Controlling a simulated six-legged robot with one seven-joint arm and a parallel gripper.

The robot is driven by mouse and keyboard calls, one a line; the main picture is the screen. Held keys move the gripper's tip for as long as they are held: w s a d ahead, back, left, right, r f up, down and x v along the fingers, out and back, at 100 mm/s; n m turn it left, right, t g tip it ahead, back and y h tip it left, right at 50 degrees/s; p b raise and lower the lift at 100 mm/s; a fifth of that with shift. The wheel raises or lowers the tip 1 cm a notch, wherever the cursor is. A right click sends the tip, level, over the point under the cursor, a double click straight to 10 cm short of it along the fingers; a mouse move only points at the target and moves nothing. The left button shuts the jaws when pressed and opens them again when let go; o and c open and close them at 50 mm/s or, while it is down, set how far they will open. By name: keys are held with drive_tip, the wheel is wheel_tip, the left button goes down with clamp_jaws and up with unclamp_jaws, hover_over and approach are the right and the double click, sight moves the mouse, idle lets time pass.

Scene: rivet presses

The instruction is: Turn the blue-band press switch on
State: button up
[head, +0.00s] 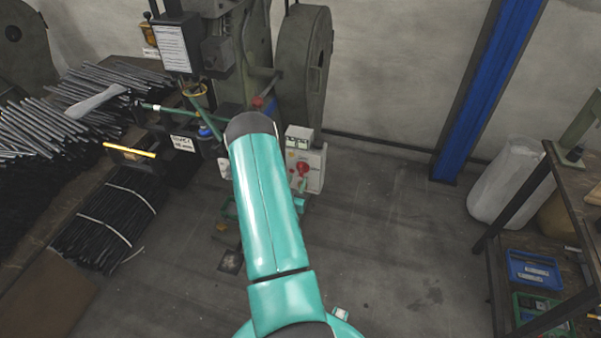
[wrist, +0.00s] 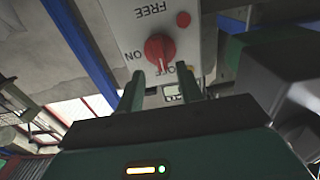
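The press switch is a red rotary knob (wrist: 160,48) on a pale box (wrist: 125,22), seen upside down in the wrist view. Which mark the knob points to is hard to tell. My gripper (wrist: 160,70) is open, its two fingertips at either side of the knob's lower part; contact is not clear.
The grey-green press (head: 304,70) stands behind the box. Bundles of dark rods (head: 110,215) lie at left. A blue column (head: 490,90) and a white sack (head: 512,180) stand at right, beside a shelf with a blue bin (head: 533,268). The floor between is mostly clear.

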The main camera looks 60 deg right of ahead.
sight(301, 171)
drive_tip(key=d, duration=0.3)
drive_tip(key=w+d, duration=0.1)
drive_tip(key=d, duration=0.1)
drive_tip(key=shift+d, duration=0.1)
drive_tip(key=shift+c, duration=0.3)
clamp_jaws()
